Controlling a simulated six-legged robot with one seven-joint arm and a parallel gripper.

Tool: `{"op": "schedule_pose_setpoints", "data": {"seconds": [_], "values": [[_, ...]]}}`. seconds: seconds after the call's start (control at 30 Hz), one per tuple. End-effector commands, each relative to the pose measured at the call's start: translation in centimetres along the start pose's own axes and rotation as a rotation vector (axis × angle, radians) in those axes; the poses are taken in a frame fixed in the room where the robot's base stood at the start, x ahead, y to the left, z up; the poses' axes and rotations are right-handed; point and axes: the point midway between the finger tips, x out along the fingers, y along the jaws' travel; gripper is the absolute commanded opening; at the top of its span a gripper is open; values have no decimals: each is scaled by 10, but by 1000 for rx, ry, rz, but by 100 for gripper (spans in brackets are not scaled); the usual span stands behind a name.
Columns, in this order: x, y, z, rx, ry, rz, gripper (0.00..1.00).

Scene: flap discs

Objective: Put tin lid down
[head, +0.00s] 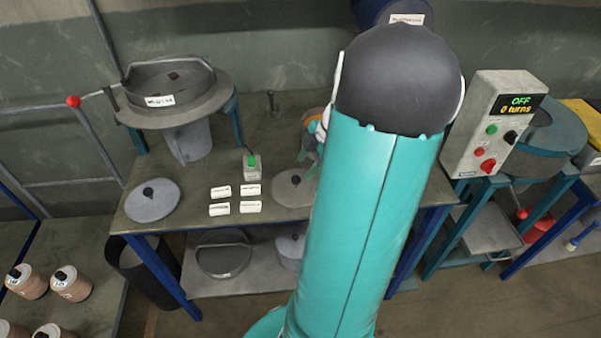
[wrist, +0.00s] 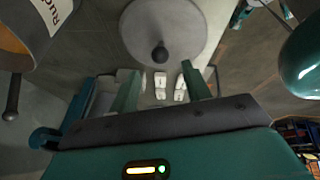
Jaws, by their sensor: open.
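A round grey lid (head: 293,187) with a dark knob lies flat on the workbench, partly hidden by my arm in the head view. A round grey lid with a dark knob (wrist: 163,28) also fills the top middle of the wrist view. My gripper (wrist: 160,78) is open, with its two teal fingers apart and nothing between them; the knob shows just beyond the fingertips. In the head view my arm hides most of the gripper. An orange-rimmed tin (head: 318,116) is partly visible behind it. A second grey lid (head: 152,200) lies at the bench's left.
White label cards (head: 235,199) and a small green-buttoned box (head: 252,166) are on the bench (head: 190,235). A round grey machine (head: 172,92) stands at back left. A control box (head: 495,125) reading "OFF, 0 turns" is on the right.

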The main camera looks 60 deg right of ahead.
Motion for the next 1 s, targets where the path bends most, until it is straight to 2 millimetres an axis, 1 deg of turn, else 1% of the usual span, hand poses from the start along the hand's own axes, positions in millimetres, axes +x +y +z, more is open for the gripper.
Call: {"op": "schedule_pose_setpoints", "data": {"seconds": [0.03,0.1,0.2,0.33,0.47,1.0], "values": [[-13,1,0,-1,-3,4,48],[-27,1,0,-1,-3,3,48],[-43,1,0,-1,-2,2,48],[-56,0,0,-1,0,0,48],[-60,0,0,-1,0,0,48],[-59,0,0,0,1,0,48]]}}
